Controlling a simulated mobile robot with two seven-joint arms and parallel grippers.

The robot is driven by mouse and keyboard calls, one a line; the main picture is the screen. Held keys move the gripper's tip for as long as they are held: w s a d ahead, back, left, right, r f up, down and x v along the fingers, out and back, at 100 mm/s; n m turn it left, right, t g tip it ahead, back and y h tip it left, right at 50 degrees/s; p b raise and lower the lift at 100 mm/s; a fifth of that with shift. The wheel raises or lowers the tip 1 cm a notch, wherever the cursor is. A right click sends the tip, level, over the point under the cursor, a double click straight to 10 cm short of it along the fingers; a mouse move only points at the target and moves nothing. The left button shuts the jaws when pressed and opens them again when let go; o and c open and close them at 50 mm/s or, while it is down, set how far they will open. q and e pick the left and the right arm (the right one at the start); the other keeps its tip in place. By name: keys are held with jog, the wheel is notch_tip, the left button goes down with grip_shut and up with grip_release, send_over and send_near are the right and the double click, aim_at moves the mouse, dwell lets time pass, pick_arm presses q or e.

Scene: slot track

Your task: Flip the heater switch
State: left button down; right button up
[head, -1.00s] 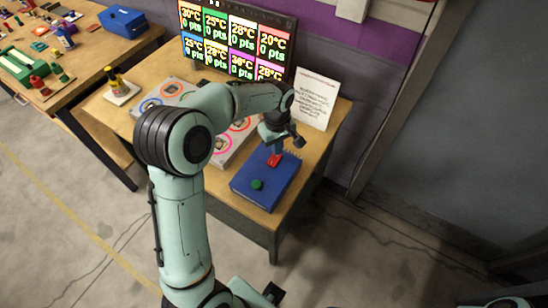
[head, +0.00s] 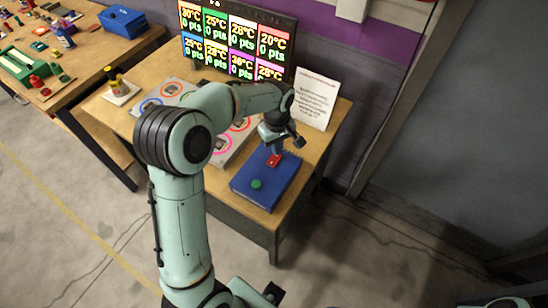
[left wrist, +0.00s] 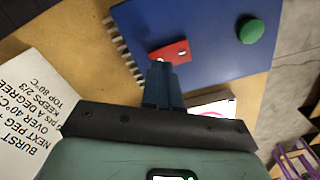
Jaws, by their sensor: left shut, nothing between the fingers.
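The heater switch is a small red rocker (head: 274,161) on top of a blue box (head: 254,196) at the right end of the near table. In the left wrist view, the red switch (left wrist: 178,50) has a small pale mark and lies just beyond my fingertips. My left gripper (head: 276,148) is shut and empty, pointing down at the switch's back end. In the left wrist view, its blue-grey fingers (left wrist: 160,68) overlap the switch's edge; I cannot tell whether they touch it.
A green round button (head: 256,184) is on the same box, towards its front. A white instruction card (head: 315,98) stands behind. A screen (head: 236,40) showing temperatures and a board with coloured rings (head: 172,90) are on the table. Open floor lies to the right.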

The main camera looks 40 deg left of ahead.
pick_arm(q)
jog(key=shift+f+b, duration=0.5)
jog(key=shift+f, duration=0.45)
pick_arm(e)
jog(key=shift+s+f, duration=0.4)
jog(key=shift+f, duration=0.2)
pick_arm(q)
jog(key=shift+r+p, duration=0.75)
jog(key=shift+r, duration=0.6)
jog(key=shift+r+p, duration=1.15)
jog(key=shift+r, duration=1.05)
pick_arm(e)
jog(key=w+r, duration=0.2)
jog(key=r, duration=0.1)
jog(key=w+r, duration=0.1)
jog(key=shift+w+r, duration=0.25)
jog(key=shift+r, duration=0.15)
jog(key=shift+s, duration=0.1)
pick_arm(q)
jog(key=shift+f, duration=0.1)
